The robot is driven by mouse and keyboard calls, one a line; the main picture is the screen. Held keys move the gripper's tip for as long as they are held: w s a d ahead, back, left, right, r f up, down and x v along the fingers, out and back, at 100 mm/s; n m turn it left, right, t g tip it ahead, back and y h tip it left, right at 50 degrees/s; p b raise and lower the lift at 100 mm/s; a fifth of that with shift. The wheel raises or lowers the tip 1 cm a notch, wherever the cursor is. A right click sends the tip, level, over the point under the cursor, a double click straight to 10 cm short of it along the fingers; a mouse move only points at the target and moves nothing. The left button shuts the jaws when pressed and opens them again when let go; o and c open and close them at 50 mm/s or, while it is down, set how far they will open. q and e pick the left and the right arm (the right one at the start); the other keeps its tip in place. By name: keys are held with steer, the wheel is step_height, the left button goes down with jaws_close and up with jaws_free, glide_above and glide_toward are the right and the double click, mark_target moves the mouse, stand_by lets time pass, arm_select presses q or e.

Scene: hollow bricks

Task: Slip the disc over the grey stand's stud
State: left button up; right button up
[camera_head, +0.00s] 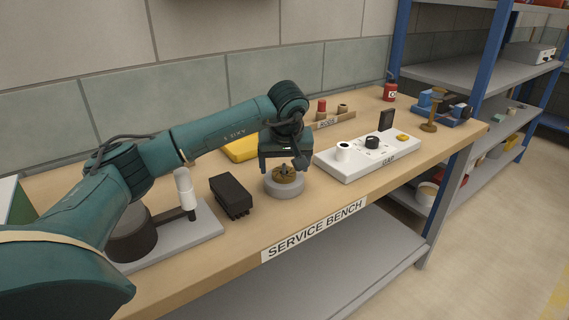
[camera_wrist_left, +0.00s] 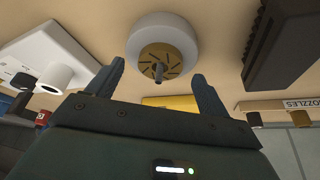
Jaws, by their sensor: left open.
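The brass-coloured slotted disc (camera_head: 287,174) lies on top of the round grey stand (camera_head: 285,190) on the bench. In the left wrist view the disc (camera_wrist_left: 176,57) sits on the pale stand (camera_wrist_left: 150,28), and the stud (camera_wrist_left: 158,72) sticks out through the disc's middle, so the disc appears to be around it. My left gripper (camera_head: 284,165) is open and empty just above the stand. Its fingers (camera_wrist_left: 158,72) point toward the disc with a gap between them, apparently not touching it. Whether the disc lies fully flat is hard to tell. My right gripper is not in view.
A black block (camera_head: 231,194) stands left of the stand, and a white tray (camera_head: 350,172) with small parts lies to the right. A yellow item (camera_head: 240,149) and a nozzle rack (camera_head: 333,120) are behind. The bench's front edge is close.

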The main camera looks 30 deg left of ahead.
arm_select(q)
steer(key=shift+r, duration=0.1)
steer(key=v, duration=1.3)
steer(key=shift+d, duration=0.1)
stand_by(0.3)
